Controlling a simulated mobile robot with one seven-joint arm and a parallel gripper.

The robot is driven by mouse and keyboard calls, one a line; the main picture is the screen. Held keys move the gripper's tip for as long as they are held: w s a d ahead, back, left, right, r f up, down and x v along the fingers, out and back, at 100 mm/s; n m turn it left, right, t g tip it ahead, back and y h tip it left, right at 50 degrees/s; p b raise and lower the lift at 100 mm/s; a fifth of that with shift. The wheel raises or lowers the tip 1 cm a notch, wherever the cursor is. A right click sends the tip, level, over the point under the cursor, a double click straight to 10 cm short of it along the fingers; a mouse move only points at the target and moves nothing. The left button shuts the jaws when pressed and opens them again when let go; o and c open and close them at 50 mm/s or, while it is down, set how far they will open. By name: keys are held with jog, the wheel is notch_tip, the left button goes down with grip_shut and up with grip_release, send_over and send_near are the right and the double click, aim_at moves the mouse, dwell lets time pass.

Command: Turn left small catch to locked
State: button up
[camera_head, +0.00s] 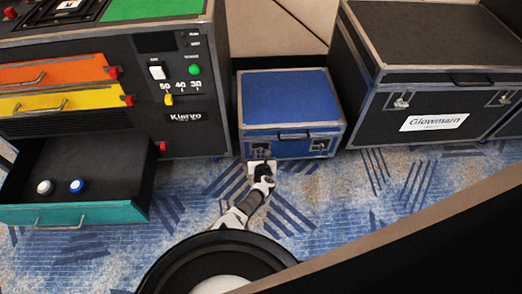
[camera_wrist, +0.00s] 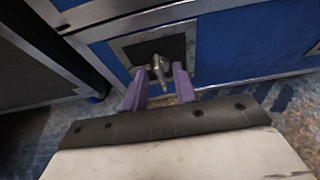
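The small blue case (camera_head: 290,97) stands on the carpet in the head view, its front towards me. The left small catch is a grey metal lever on a dark recessed plate in the wrist view (camera_wrist: 159,70); the lever points down towards me, slightly tilted. In the head view its place is largely hidden by my gripper (camera_head: 262,165). In the wrist view the two purple fingers of my gripper (camera_wrist: 160,78) are apart, one on each side of the lever, with gaps visible. I cannot tell their exact depth relative to it. The right catch (camera_head: 320,145) is visible.
A dark cabinet (camera_head: 185,135) stands left of the case, with an open teal drawer (camera_head: 75,214) holding a white and a blue knob-like object. A large black case (camera_head: 425,100) stands close on the right. Carpet (camera_head: 330,200) in front is clear.

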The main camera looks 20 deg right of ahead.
jog(key=shift+w, duration=0.15)
grip_shut()
